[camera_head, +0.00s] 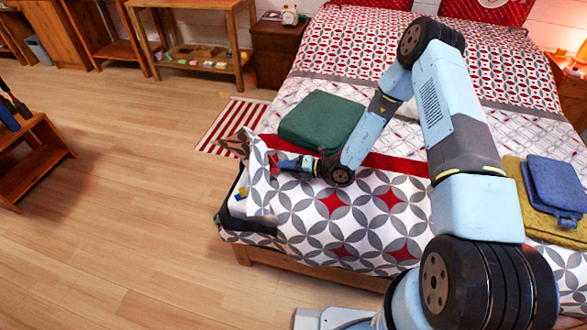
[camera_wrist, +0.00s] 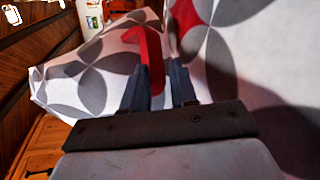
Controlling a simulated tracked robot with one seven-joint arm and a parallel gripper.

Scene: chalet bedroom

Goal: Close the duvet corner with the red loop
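The duvet (camera_head: 310,222) is white with grey petals and red diamonds. Its corner (camera_head: 258,178) at the bed's left foot end stands up as a folded flap, and it also shows in the wrist view (camera_wrist: 75,80). The red loop (camera_wrist: 152,55) is a curved band in the wrist view, passing down between my fingers. My gripper (camera_head: 280,163) is at the raised corner, with its fingers close together on either side of the band; it also shows in the wrist view (camera_wrist: 162,88). The band's lower end is hidden by the gripper.
A dark green folded cloth (camera_head: 322,120) lies on the bed just behind my gripper. Blue folded cloth (camera_head: 555,185) on a yellow towel (camera_head: 515,175) lies at the right. A wooden stool (camera_head: 40,160) stands far left. The floor left of the bed is mostly clear.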

